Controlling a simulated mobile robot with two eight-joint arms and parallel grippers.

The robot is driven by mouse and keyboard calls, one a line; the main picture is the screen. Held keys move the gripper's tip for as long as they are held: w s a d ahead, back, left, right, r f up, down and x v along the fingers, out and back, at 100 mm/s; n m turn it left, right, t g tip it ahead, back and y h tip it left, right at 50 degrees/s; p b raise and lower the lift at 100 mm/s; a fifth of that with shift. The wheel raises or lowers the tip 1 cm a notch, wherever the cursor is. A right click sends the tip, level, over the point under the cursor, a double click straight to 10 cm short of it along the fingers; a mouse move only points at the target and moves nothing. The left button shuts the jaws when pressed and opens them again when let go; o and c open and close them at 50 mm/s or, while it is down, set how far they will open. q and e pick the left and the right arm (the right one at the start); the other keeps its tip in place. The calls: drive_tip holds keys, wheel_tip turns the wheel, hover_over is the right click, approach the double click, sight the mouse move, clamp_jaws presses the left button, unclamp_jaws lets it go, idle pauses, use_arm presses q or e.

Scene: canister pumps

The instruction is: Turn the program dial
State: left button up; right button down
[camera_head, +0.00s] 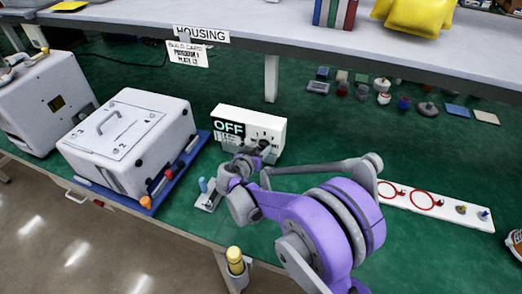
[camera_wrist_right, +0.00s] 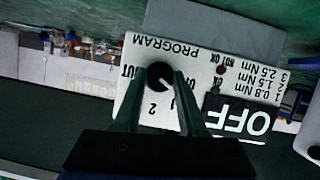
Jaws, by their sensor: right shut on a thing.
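The white controller box (camera_head: 268,127) stands on the green bench, with a dark display reading OFF (camera_head: 230,128). In the right wrist view the panel (camera_wrist_right: 205,75) appears upside down, with the word PROGRAM beside a round black program dial (camera_wrist_right: 158,74). The dial has a light pointer line, and numbers and OUT printed around it. My right gripper (camera_head: 262,150) is at the front of the box. In the right wrist view my right gripper (camera_wrist_right: 157,80) has its fingers on either side of the dial, shut on it. They cover part of the markings. My left gripper is out of view.
A white housing (camera_head: 128,140) on a blue tray (camera_head: 190,152) stands left of the box. A small plate with a blue-tipped lever (camera_head: 203,186) lies in front. A white board with red rings (camera_head: 450,207) is at right. A shelf (camera_head: 270,50) overhangs the back.

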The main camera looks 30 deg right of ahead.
drive_tip(key=n+h+b, duration=0.1)
drive_tip(key=n, duration=0.1)
drive_tip(key=n+g+h+b, duration=0.1)
drive_tip(key=shift+w+a+n+g, duration=0.1)
drive_tip(key=shift+n+g, duration=0.2)
drive_tip(key=shift+n, duration=0.1)
idle(0.4)
drive_tip(key=shift+c, duration=2.3)
unclamp_jaws()
drive_tip(key=v, duration=1.1)
